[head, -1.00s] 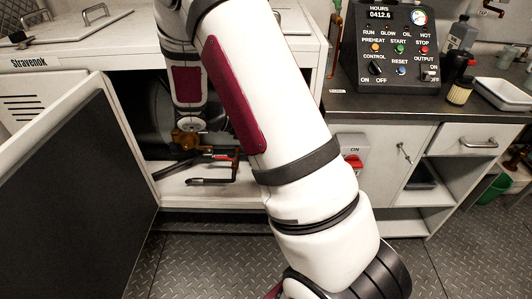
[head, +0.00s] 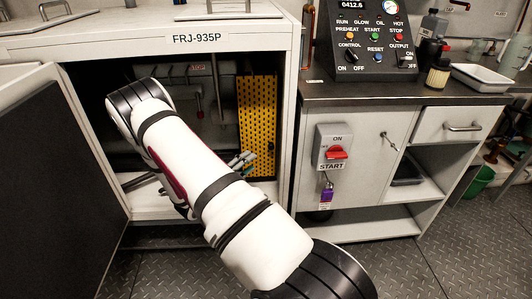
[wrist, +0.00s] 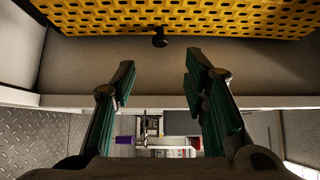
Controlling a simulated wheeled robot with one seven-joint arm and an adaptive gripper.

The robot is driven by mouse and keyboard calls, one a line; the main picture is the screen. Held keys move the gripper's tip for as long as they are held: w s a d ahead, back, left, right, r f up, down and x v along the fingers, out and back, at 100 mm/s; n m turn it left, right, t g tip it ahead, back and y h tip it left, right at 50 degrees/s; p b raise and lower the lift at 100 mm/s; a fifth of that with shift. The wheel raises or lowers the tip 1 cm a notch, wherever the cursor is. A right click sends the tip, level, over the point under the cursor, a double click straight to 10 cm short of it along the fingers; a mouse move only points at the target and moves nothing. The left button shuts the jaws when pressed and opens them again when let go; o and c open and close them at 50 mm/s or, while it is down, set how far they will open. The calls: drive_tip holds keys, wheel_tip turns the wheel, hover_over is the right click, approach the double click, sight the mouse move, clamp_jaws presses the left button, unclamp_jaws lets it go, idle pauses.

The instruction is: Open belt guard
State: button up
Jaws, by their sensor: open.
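The belt guard (head: 258,115) is a yellow perforated panel standing upright at the right inside the open cabinet. In the wrist view the yellow guard (wrist: 190,15) fills the top, with a small black knob (wrist: 160,38) at its lower edge. My gripper (head: 243,160) is at the guard's lower part in the head view. In the wrist view my gripper (wrist: 162,78) is open and empty, its two green-padded fingers pointing toward the guard. The knob lies beyond the gap between the fingertips, apart from both. My arm hides the lower left of the cabinet inside.
The cabinet door (head: 55,180) stands open at the left. Right of the opening are a red START switch (head: 337,153), a purple padlock (head: 326,195) and a control panel (head: 375,40) on the counter. Diamond-plate floor (head: 420,270) is clear in front.

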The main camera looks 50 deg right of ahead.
sight(270, 148)
drive_tip(key=d, duration=0.3)
drive_tip(key=d+b, duration=0.1)
drive_tip(key=d, duration=0.3)
drive_tip(key=d+b, duration=0.1)
drive_tip(key=d, duration=0.2)
drive_tip(key=shift+s+d, duration=0.35)
drive_tip(key=shift+s, duration=0.05)
drive_tip(key=shift+c, duration=0.3)
clamp_jaws()
